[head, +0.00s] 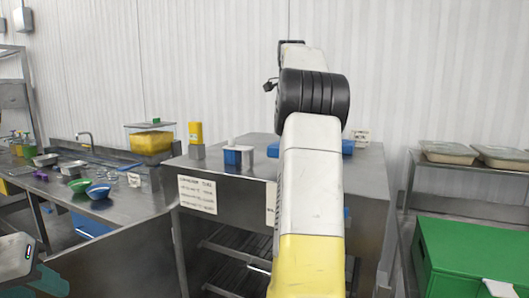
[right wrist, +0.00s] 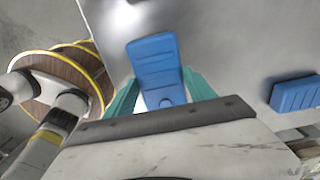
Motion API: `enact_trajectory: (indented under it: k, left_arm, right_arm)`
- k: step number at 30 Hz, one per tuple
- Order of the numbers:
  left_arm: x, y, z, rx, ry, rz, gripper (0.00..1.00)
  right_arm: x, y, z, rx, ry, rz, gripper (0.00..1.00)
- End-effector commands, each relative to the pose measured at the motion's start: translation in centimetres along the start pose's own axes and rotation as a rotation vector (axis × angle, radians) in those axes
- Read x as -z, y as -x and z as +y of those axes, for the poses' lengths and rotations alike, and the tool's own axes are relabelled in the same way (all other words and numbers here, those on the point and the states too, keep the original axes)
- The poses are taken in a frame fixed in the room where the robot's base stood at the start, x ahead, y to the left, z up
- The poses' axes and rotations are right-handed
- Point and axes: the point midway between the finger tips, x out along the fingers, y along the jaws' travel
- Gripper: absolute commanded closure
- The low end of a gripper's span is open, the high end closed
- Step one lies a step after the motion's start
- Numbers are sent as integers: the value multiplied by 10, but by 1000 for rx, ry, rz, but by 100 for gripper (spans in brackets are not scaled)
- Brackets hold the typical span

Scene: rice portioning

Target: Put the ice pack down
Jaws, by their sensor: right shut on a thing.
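In the right wrist view a blue ice pack (right wrist: 155,62) lies between the two teal fingers of my right gripper (right wrist: 160,95), which is shut on it. A second blue pack (right wrist: 296,93) lies apart on the grey steel surface to the right. In the head view my right arm reaches over the steel table (head: 222,163) and hides its gripper. Blue pieces show left of the arm (head: 273,150) and right of it (head: 348,147); I cannot tell which is the held pack. My left gripper (head: 48,283) is partly in view at the lower left, its opening unclear.
A counter with bowls (head: 98,191) and a sink lies left. A green box (head: 470,255) and shelved trays (head: 448,152) are at the right.

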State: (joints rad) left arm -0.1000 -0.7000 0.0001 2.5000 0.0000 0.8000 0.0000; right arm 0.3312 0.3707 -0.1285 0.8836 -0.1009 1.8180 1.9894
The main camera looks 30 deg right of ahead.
Motion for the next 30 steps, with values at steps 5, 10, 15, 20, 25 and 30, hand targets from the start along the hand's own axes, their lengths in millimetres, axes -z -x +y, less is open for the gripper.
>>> enact_trajectory:
  k: [5,10,15,20,25,30]
  left_arm:
    - [0,0,0,0,0,0,64]
    - [0,0,0,0,0,0,64]
    - [0,0,0,0,0,0,64]
    - [0,0,0,0,0,0,64]
    - [0,0,0,0,0,0,64]
    - [0,0,0,0,0,0,64]
  right_arm:
    - [0,-2,-10,-1,-1,0,94]
    - [0,-20,-7,-3,0,0,94]
    - [0,-34,-8,-1,1,-1,94]
    - [0,-36,-8,1,1,-1,94]
    - [0,-37,-8,0,1,-1,94]
    - [0,-39,-8,-1,1,0,15]
